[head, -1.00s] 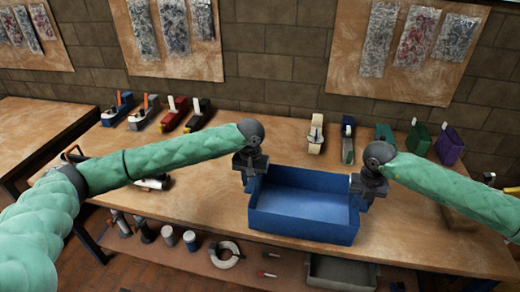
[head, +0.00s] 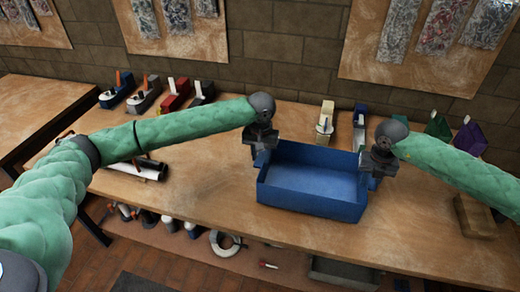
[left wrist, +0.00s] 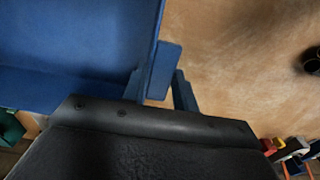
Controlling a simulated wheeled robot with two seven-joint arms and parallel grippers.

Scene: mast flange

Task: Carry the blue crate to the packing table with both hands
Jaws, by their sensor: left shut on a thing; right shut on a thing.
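The blue crate (head: 308,195) is open-topped and looks empty in the head view. It shows over the front part of the wooden workbench (head: 210,180); I cannot tell whether it touches the top. My left gripper (head: 262,150) is shut on the crate's left end. My right gripper (head: 376,168) is shut on its right end. I cannot tell which table is the packing table.
Several coloured tools (head: 145,95) stand along the bench's back edge, with more behind the right arm. A dark and white cylindrical tool (head: 140,168) lies left of the crate. A wooden block (head: 474,217) lies right. Another table (head: 40,115) stands at the left. A lower shelf holds several items.

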